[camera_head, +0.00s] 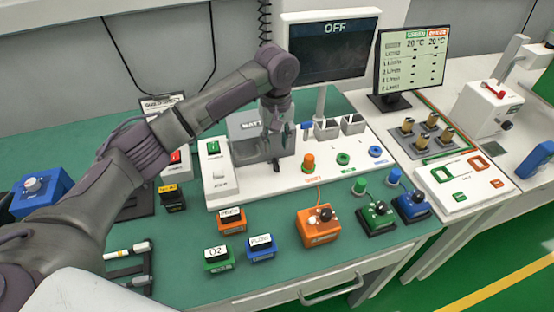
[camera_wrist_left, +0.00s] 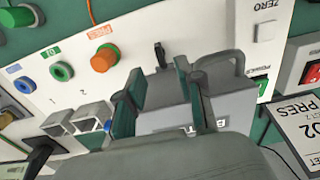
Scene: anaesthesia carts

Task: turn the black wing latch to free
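The black wing latch (camera_head: 277,165) is a small dark piece on the white panel, just in front of the grey battery box (camera_head: 243,127). In the left wrist view the latch (camera_wrist_left: 160,55) stands on the panel beside the orange connector, beyond my fingertips. My left gripper (camera_head: 276,134) hangs over the battery box, behind and above the latch. Its two fingers are spread apart in the left wrist view (camera_wrist_left: 153,86), with the grey box showing between them and nothing held. The fingers look clear of the latch. My right gripper is not in view.
An orange connector (camera_head: 308,161) sits right of the latch, with green and blue ports farther right. A white switch box (camera_head: 214,150) stands to the left. A monitor reading OFF (camera_head: 333,47) rises behind. Several coloured blocks lie on the green table in front.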

